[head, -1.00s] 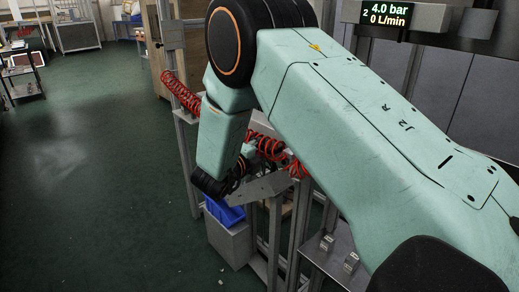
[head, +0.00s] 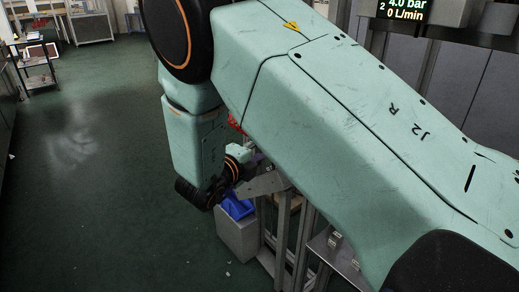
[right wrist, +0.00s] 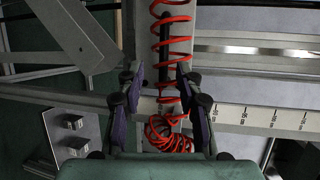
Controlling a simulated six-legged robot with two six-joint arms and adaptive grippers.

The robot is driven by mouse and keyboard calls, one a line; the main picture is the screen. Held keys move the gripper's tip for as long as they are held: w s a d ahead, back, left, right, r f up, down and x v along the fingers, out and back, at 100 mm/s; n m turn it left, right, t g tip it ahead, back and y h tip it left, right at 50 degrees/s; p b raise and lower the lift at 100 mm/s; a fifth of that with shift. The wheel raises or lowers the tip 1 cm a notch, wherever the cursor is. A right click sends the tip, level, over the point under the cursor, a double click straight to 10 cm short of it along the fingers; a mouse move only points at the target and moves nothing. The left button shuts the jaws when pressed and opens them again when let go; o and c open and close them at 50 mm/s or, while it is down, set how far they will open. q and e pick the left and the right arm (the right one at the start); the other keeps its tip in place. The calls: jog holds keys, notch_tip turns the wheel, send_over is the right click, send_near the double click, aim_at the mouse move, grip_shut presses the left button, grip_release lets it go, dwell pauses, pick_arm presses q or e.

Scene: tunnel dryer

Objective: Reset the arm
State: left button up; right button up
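My right arm, marked "J2 R" (head: 420,120), crosses the head view from the lower right and bends down at its wrist (head: 222,185). Its gripper cannot be made out there. In the right wrist view my right gripper (right wrist: 160,92) is open, with purple-padded fingers apart on both sides. A red coiled hose (right wrist: 173,45) shows between the fingers in the picture, with a bunched part (right wrist: 168,135) lower down. The fingers are not closed on it; the depth between them cannot be told. My left gripper is in neither view.
A blue bin (head: 238,209) stands on a grey box (head: 238,236) close to my wrist. Metal frame posts (head: 284,230) and a display (head: 405,10) are near my arm. A ruled metal bar (right wrist: 265,118) is close by.

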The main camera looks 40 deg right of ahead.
dwell(0.4)
jog(key=s+a+f+n+y+p, duration=0.1)
jog(key=s+a+f+n+y, duration=0.3)
jog(key=f+n, duration=0.6)
jog(key=s+a+f+n+y, duration=0.3)
jog(key=f+n+y, duration=0.25)
jog(key=n, duration=0.75)
pick_arm(q)
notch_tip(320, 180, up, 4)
jog(key=p, duration=0.3)
pick_arm(e)
jog(key=s+a+f+n+g+y, duration=0.1)
jog(key=s+a+f+n+g, duration=0.1)
jog(key=s, duration=0.7)
jog(key=s+a+f+n+g+y, duration=0.1)
jog(key=s+f+n+g+y, duration=0.1)
jog(key=s, duration=0.8)
jog(key=s+a+f+n+g+y, duration=0.1)
jog(key=s+a+f+n+g, duration=0.1)
jog(key=s, duration=0.8)
notch_tip(320, 180, down, 3)
jog(key=shift+a+f+n+g, duration=0.15)
jog(key=shift+a+n+g, duration=0.2)
jog(key=shift+n+g, duration=0.45)
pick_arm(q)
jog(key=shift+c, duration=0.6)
pick_arm(e)
jog(key=shift+s+y, duration=0.1)
jog(key=shift+y, duration=0.15)
